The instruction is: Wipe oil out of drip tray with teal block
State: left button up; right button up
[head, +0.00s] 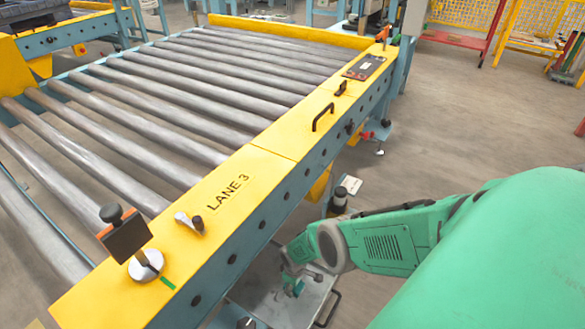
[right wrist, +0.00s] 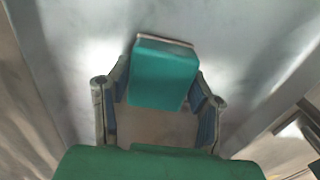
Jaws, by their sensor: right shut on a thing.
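The teal block (right wrist: 163,75) is held between the two fingers of my right gripper (right wrist: 160,108) in the right wrist view. It has a pale edge along its far end. In the head view my right gripper (head: 292,283) is low beside the conveyor, over the grey metal drip tray (head: 310,307), partly hidden by my wrist. The tray's smooth grey surface (right wrist: 80,50) fills much of the right wrist view. A brownish patch shows between the fingers, but I cannot tell whether it is oil. I cannot tell whether the block touches the tray. My left gripper is out of view.
The yellow LANE 3 conveyor rail (head: 275,138) stands close left of my right arm, with grey rollers (head: 180,100) behind it. A small dark post with a label (head: 340,198) stands just beyond the tray. Open floor (head: 460,110) lies to the right.

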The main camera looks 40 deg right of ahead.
jog(key=shift+s+d, duration=0.1)
jog(key=shift+s, duration=0.1)
notch_tip(320, 180, up, 3)
jog(key=p, duration=0.3)
jog(key=shift+w+r, duration=0.1)
jog(key=shift+r, duration=0.05)
jog(key=shift+r+p, duration=1.3)
jog(key=shift+r+p, duration=1.4)
jog(key=shift+r, duration=0.2)
jog(key=shift+f, duration=0.1)
